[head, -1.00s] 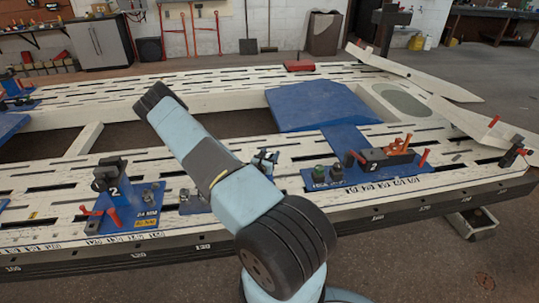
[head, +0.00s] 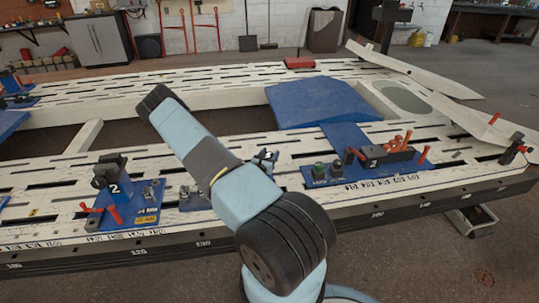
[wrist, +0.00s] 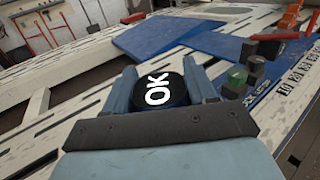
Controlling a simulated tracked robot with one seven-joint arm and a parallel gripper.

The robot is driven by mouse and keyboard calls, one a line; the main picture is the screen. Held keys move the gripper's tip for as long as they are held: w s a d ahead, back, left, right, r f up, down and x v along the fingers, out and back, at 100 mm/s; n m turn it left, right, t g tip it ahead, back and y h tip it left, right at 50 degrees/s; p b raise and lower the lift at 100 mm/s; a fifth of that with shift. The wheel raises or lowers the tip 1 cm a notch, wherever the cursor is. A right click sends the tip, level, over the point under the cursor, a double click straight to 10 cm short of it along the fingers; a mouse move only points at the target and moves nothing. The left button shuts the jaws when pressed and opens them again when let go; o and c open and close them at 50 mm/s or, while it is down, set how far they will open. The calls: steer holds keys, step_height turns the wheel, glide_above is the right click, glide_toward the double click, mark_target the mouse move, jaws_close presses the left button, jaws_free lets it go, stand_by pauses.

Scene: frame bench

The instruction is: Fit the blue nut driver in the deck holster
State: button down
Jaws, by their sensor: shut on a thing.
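My gripper (wrist: 165,90) is shut on a dark round thing (wrist: 158,90) with white "OK" lettering, held between its two blue-grey fingers. Only the end face of this thing shows, so I cannot tell from its look whether it is the blue nut driver. In the head view my gripper (head: 265,158) shows small beside my arm, which hides part of it. It is over the near rail of the bench, left of a blue plate (head: 350,181). That plate carries a black block marked 2 (head: 374,163) with orange-red handles. I cannot make out which fitting is the deck holster.
A green-topped piece (head: 319,171) and dark posts stand on the same plate; the green piece shows in the wrist view (wrist: 238,76). Another blue plate (head: 140,208) at left bears a black clamp and red handles. A blue ramp (head: 315,103) lies behind.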

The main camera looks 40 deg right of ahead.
steer(key=shift+f, duration=1.15)
steer(key=shift+c, duration=1.3)
jaws_free()
steer(key=shift+f, duration=0.1)
steer(key=shift+a, duration=0.1)
steer(key=v, duration=1.3)
steer(key=shift+s+a, duration=0.2)
steer(key=shift+a, duration=0.05)
